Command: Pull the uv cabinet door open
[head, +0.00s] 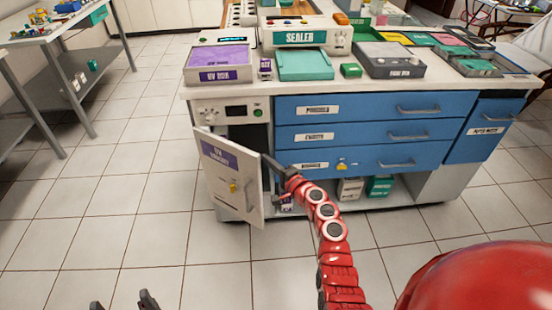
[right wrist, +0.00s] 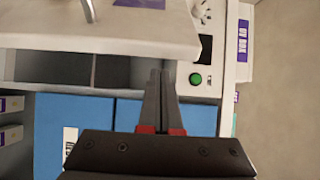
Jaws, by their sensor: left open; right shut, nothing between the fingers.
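The uv cabinet door (head: 217,184) stands partly open, swung out from the left side of the counter, with a purple label and a yellow warning sign. Its handle (head: 248,196) is near the free right edge; part of a handle also shows in the right wrist view (right wrist: 89,10). My right gripper (head: 268,160) is beside the door's free edge, at the opening, fingers shut and empty. In the right wrist view its fingers (right wrist: 159,85) are together, with the white door panel (right wrist: 130,40) beyond. My left gripper (head: 125,303) is open at the bottom edge, far from the door.
The counter has blue drawers (head: 375,133) right of the cabinet and a control panel with a green button (head: 258,113) above it. Boxes (head: 379,186) stand on the shelf below the drawers. A side table (head: 55,38) stands at left. The floor before the door is clear.

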